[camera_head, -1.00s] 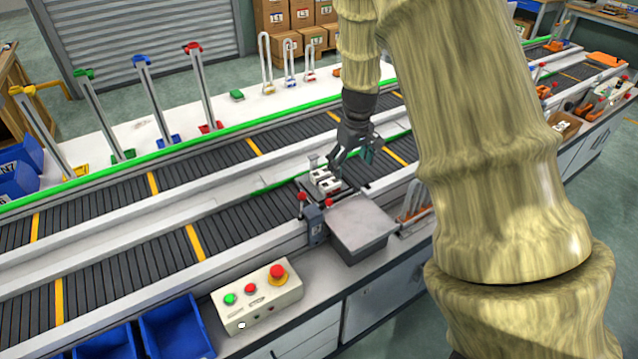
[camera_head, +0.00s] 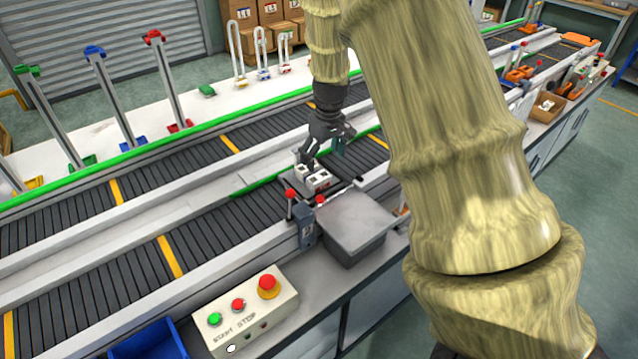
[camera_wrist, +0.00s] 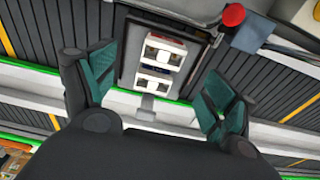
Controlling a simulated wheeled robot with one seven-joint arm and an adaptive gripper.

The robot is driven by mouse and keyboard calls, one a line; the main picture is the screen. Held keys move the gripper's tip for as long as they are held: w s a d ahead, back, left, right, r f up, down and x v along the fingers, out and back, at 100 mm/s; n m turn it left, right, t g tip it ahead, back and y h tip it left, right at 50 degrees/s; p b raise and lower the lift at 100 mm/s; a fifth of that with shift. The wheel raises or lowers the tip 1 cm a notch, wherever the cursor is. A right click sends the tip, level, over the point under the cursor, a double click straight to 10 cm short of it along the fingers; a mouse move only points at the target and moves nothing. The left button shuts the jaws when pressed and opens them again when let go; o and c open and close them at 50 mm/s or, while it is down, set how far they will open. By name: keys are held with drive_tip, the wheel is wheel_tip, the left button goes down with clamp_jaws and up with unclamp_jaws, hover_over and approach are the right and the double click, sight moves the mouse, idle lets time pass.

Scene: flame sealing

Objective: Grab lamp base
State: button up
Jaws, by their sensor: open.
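A small white block-like piece (camera_head: 313,178) with dark openings, which looks like the lamp base, sits on a dark plate at the near conveyor. It also shows in the wrist view as a white piece with two framed openings (camera_wrist: 160,66). My gripper (camera_head: 330,145) hangs just above and behind this piece. In the wrist view my gripper (camera_wrist: 157,88) is open, with a teal-padded finger on each side of the piece. The fingers look apart from it, with nothing held.
A grey metal box (camera_head: 350,222) and red-knobbed posts (camera_head: 290,193) stand close in front of the piece. A control box with buttons (camera_head: 246,313) is at the near left. Tall coloured-clip stands (camera_head: 168,82) line the back table. The conveyor (camera_head: 80,262) to the left is clear.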

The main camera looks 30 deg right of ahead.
sight(319, 177)
drive_tip(key=f, duration=0.3)
drive_tip(key=shift+w+a+f+p, duration=0.15)
drive_tip(key=shift+w+f+p, duration=0.05)
drive_tip(key=shift+w+p, duration=0.2)
drive_tip(key=shift+a+f+p, duration=0.1)
drive_tip(key=shift+f+p, duration=0.35)
drive_tip(key=shift+f, duration=0.45)
drive_tip(key=shift+w+f+p, duration=0.15)
drive_tip(key=shift+f+p, duration=0.65)
drive_tip(key=shift+f, duration=1.3)
drive_tip(key=shift+a, duration=0.1)
drive_tip(key=c, duration=1.1)
